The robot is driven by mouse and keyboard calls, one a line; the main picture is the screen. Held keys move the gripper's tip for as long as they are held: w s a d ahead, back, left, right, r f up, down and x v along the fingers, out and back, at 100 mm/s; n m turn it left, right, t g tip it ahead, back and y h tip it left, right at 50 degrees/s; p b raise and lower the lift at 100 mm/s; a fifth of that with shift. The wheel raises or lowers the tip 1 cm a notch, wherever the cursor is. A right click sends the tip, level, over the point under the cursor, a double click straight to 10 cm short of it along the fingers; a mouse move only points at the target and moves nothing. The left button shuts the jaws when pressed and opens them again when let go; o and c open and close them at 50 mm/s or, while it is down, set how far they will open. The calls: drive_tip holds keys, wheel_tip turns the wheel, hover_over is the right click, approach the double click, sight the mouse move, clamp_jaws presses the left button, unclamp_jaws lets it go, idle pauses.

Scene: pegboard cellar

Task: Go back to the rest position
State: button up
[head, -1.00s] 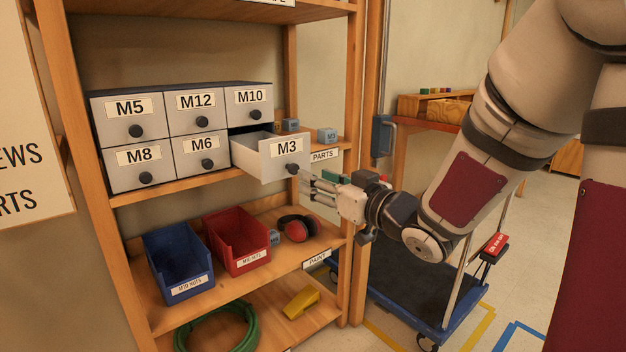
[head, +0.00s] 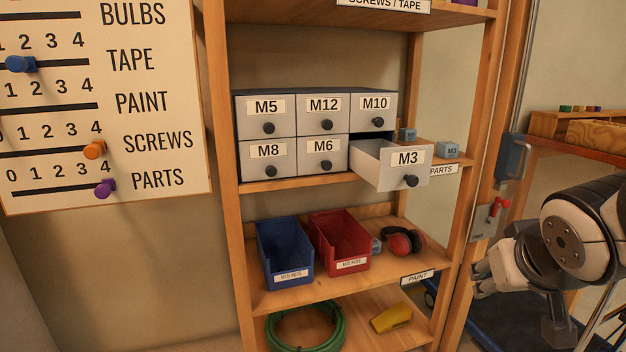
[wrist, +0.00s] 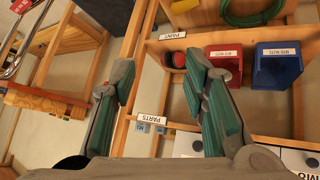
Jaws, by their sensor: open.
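My gripper (wrist: 160,95) is open and empty in the wrist view, its two green-padded fingers spread apart in front of the shelf. In the head view my folded wrist and part of the gripper (head: 484,278) show at the lower right, right of the shelf post and clear of the drawers. The M3 drawer (head: 392,166) of the grey drawer cabinet is pulled out. The other drawers, among them M6 (head: 322,158) and M10 (head: 373,114), are shut.
A wooden shelf (head: 240,230) holds a blue bin (head: 285,257), a red bin (head: 341,243), red ear muffs (head: 403,241) and small blue-grey blocks (head: 448,151). A green hose (head: 305,327) and a yellow object (head: 391,318) lie below. A peg board (head: 150,100) hangs left.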

drive_tip(key=s+a+f+g+y, duration=0.15)
drive_tip(key=s+a+g, duration=0.25)
drive_tip(key=s, duration=0.8)
drive_tip(key=s+a+f+g+y, duration=0.15)
drive_tip(key=s+a+g, duration=0.3)
drive_tip(key=s, duration=0.75)
wheel_tip(320, 180, up, 33)
drive_tip(key=t+p, duration=0.4)
drive_tip(key=p, duration=2.6)
drive_tip(key=shift+w+d+n+t, duration=0.2)
drive_tip(key=shift+d+n+t, duration=0.1)
drive_tip(key=shift+n+t, duration=0.1)
